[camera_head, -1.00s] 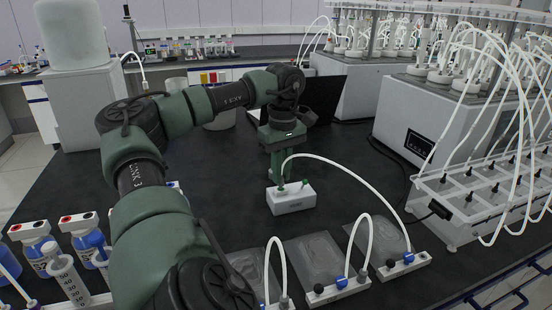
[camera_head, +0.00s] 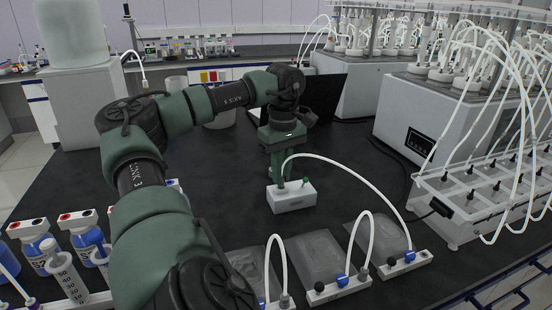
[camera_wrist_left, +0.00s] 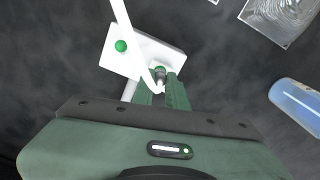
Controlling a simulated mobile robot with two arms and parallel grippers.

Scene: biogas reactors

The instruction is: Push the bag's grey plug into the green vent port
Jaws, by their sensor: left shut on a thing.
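The white block (camera_head: 291,197) stands on the black bench in the middle of the head view. One green port (camera_head: 306,181) shows on its right part; it also shows in the left wrist view (camera_wrist_left: 121,45). My left gripper (camera_head: 282,178) points down over the block's left part and hides what is under it. In the left wrist view, the gripper (camera_wrist_left: 163,88) is shut on the grey plug (camera_wrist_left: 160,72) at the end of a white tube (camera_wrist_left: 130,35). The plug is at the block's near end; its seating depth cannot be told. That tube arcs right to a clear bag (camera_head: 376,232).
Blue bottles (camera_head: 85,240) and a syringe (camera_head: 66,275) stand at the left. A reactor unit with many tubes (camera_head: 480,190) fills the right. Bench around the block's left side is clear.

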